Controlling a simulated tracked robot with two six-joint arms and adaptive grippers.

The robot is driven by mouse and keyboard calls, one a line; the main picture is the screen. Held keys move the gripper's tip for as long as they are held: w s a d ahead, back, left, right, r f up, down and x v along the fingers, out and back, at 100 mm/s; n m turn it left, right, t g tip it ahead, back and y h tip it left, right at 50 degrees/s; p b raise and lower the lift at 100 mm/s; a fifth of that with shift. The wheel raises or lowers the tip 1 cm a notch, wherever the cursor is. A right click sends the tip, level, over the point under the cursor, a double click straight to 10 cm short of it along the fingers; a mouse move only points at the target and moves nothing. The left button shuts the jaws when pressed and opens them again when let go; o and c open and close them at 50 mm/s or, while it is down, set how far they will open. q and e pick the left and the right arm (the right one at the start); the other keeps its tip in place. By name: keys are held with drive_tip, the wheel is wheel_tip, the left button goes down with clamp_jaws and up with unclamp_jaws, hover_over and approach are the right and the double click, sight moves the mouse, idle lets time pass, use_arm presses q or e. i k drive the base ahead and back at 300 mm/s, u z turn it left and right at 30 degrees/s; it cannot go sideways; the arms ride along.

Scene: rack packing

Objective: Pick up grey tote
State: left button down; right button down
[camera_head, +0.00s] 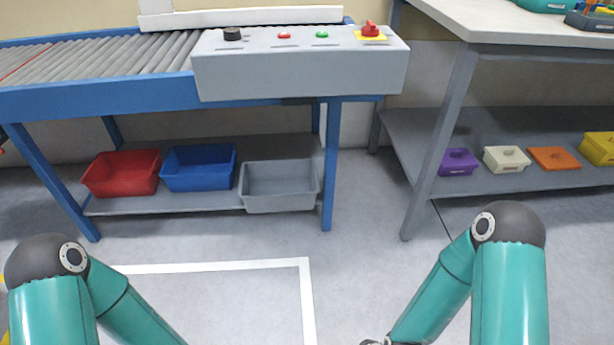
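The grey tote (281,199) is an open, empty-looking bin on the low shelf under the conveyor. It is the rightmost of three bins there, next to the conveyor's right leg, and its front edge is near the shelf's front edge. My two teal arms come in at the bottom of the head view, both well apart from the tote. The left gripper is outside the picture. Only a small dark grey part shows at the end of my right arm at the bottom edge; the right gripper's fingers are not visible.
A blue bin (198,180) and a red bin (122,188) stand left of the tote on the lower shelf (160,205). The blue conveyor leg (333,165) and control box (300,75) are close by. A workbench (520,25) stands at right. The floor in front is clear.

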sight(293, 184)
drive_tip(key=z, duration=0.1)
drive_tip(key=i, duration=0.9)
drive_tip(key=u, duration=0.05)
